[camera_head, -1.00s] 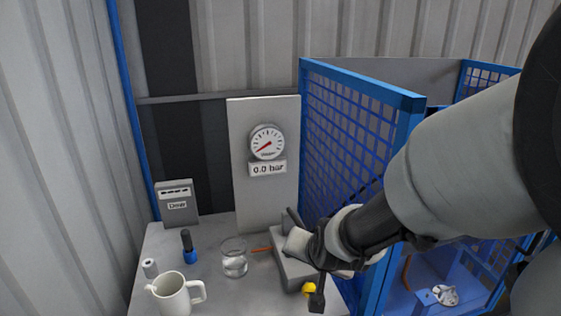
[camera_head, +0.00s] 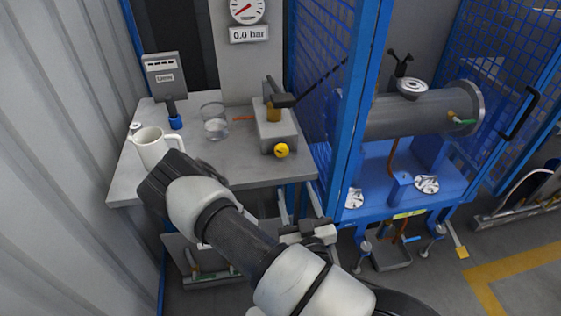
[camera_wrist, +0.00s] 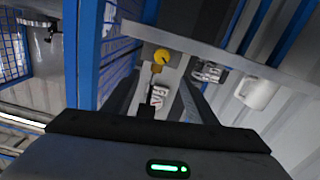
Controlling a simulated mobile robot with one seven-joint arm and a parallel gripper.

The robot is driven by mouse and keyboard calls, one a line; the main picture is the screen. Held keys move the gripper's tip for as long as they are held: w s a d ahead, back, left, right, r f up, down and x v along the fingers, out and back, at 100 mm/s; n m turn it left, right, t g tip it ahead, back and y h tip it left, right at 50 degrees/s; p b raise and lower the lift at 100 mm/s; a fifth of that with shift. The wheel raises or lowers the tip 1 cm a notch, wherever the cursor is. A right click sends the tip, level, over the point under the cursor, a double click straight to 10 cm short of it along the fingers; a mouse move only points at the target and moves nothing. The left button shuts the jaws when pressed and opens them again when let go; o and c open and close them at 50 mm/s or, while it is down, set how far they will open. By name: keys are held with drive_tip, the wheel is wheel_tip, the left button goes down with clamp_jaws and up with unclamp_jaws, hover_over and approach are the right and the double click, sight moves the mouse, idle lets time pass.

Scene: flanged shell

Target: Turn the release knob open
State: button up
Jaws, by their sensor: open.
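The yellow release knob (camera_head: 281,150) is on the front of the grey hand pump block (camera_head: 278,130) on the bench. In the wrist view the knob (camera_wrist: 162,56) shows as a yellow disc with a small dark mark; I cannot tell how far it is turned. The pump's dark lever sits above the block. My gripper (camera_head: 163,182) is at the bench's front left edge, in front of the mug and well left of the knob, not touching it. It is open and empty; its fingertips are hard to make out in the head view.
The white mug (camera_head: 152,146) stands right behind my gripper. A glass of water (camera_head: 214,124) and a blue-based item (camera_head: 175,121) stand farther back. The gauge (camera_head: 246,8) is over a 0.0 bar sign. The blue mesh cage (camera_head: 345,120) rises right of the pump and holds a flanged shell (camera_head: 425,112).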

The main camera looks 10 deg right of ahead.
drive_tip(key=b, duration=0.7)
approach(282, 152)
drive_tip(key=w, duration=0.9)
drive_tip(key=shift+w+d+r, duration=0.1)
drive_tip(key=shift+w+r, duration=0.05)
drive_tip(key=shift+c, duration=0.4)
drive_tip(key=c, duration=1)
